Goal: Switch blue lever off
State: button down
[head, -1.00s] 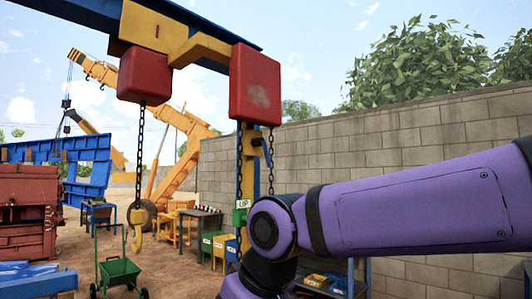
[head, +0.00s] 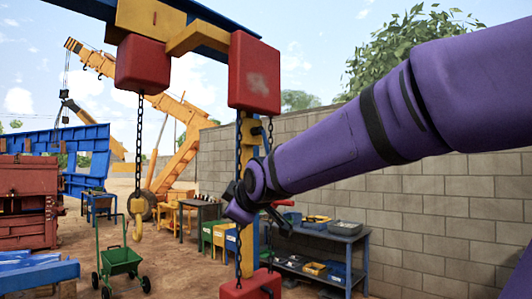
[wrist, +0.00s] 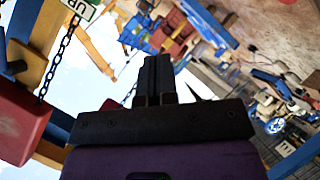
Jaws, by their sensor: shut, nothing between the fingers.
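My gripper (head: 234,212) is at the end of the purple arm, in front of the post and clearly below that piece. In the wrist view my gripper's dark fingers (wrist: 158,70) are together with nothing between them. I cannot pick out the lever surely in the wrist view.
Red hoist blocks (head: 255,75) and a chain with a yellow hook (head: 137,205) hang from the overhead beam. A green "UP" tag (wrist: 82,8) hangs near a chain in the wrist view. A blue bench (head: 345,232) stands by the wall, and a green cart (head: 121,260) stands left.

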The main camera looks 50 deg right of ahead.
jog(key=w+d+r+n+t+h, duration=0.2)
jog(key=d+r+n+h, duration=0.1)
jog(key=d+r, duration=0.3)
jog(key=w+d+r+n+t+h, duration=0.3)
jog(key=d+r+n, duration=0.2)
jog(key=d, duration=0.5)
jog(key=shift+d+r+h, duration=0.3)
jog(key=shift+d+r, duration=0.05)
jog(key=shift+r, duration=0.1)
jog(key=shift+w, duration=0.2)
jog(key=s+d+x, duration=0.1)
jog(key=d+x, duration=0.1)
jog(key=x, duration=1)
jog(key=shift+d+r, duration=0.3)
jog(key=shift+r, duration=0.1)
